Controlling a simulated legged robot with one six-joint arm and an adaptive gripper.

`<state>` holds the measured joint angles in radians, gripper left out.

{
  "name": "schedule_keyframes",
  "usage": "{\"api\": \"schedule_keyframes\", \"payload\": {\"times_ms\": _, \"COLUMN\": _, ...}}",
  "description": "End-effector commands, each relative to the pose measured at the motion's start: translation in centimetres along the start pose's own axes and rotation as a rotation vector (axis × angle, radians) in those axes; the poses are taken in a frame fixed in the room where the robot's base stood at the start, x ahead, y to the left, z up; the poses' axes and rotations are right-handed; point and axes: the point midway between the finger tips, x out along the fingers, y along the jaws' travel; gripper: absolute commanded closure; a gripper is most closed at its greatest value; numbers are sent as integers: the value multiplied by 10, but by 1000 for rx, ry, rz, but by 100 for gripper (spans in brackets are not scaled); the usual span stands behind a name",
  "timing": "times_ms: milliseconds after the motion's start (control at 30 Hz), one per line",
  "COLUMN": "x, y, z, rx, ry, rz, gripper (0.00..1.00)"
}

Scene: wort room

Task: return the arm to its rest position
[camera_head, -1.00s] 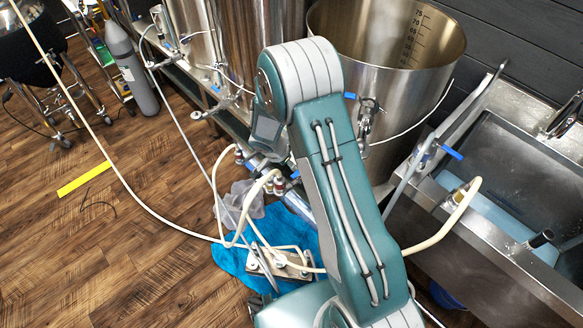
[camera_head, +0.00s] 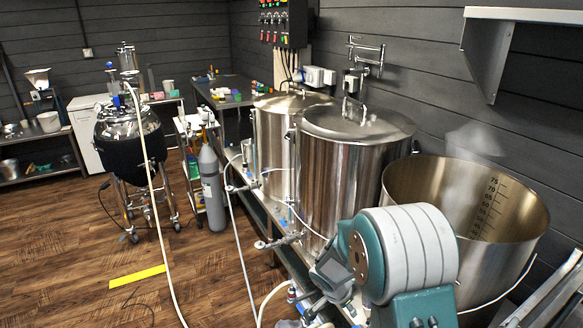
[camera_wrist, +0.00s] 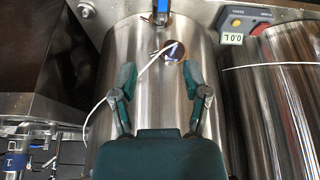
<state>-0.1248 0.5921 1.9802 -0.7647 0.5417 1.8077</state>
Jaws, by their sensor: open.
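My gripper (camera_wrist: 160,88) shows in the wrist view with its two teal fingers spread apart. It is open and nothing is between the fingers. A steel vessel (camera_wrist: 110,63) fills the middle behind it; I cannot tell whether the fingers touch it. In the head view my arm (camera_head: 400,255) shows at the lower right, in front of the kettles, as a teal and grey joint.
An open steaming kettle (camera_head: 400,190) stands at the right, beside two lidded kettles (camera_head: 350,160) (camera_head: 272,150). A grey gas cylinder (camera_head: 212,190) and a black wheeled vessel (camera_head: 130,148) stand left. A hose (camera_head: 150,190) crosses the floor. Clear wooden floor (camera_head: 60,240) lies left.

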Motion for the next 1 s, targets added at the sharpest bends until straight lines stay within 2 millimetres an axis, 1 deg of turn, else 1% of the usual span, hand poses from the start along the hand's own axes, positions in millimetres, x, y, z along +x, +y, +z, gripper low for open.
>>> {"api": "schedule_keyframes", "payload": {"times_ms": 33, "x": -22, "y": 5, "z": -10, "rx": -20, "ry": 5, "rz": -15, "gripper": 40}}
{"api": "schedule_keyframes", "payload": {"times_ms": 100, "x": -47, "y": 14, "z": -19, "rx": -62, "ry": 6, "rz": -27, "gripper": 40}}
{"api": "schedule_keyframes", "payload": {"times_ms": 167, "x": -67, "y": 22, "z": -25, "rx": -98, "ry": 6, "rz": -38, "gripper": 40}}
{"api": "schedule_keyframes", "payload": {"times_ms": 300, "x": -112, "y": 44, "z": -35, "rx": -184, "ry": 3, "rz": -67, "gripper": 40}}
{"api": "schedule_keyframes", "payload": {"times_ms": 433, "x": -150, "y": 67, "z": -40, "rx": -268, "ry": 1, "rz": -98, "gripper": 40}}
{"api": "schedule_keyframes", "payload": {"times_ms": 567, "x": -185, "y": 91, "z": -40, "rx": -356, "ry": -1, "rz": -137, "gripper": 40}}
{"api": "schedule_keyframes", "payload": {"times_ms": 700, "x": -218, "y": 120, "z": -35, "rx": -455, "ry": 1, "rz": -186, "gripper": 40}}
{"api": "schedule_keyframes", "payload": {"times_ms": 867, "x": -251, "y": 151, "z": -24, "rx": -576, "ry": 11, "rz": -252, "gripper": 40}}
{"api": "schedule_keyframes", "payload": {"times_ms": 1000, "x": -274, "y": 178, "z": -9, "rx": -688, "ry": 29, "rz": -316, "gripper": 40}}
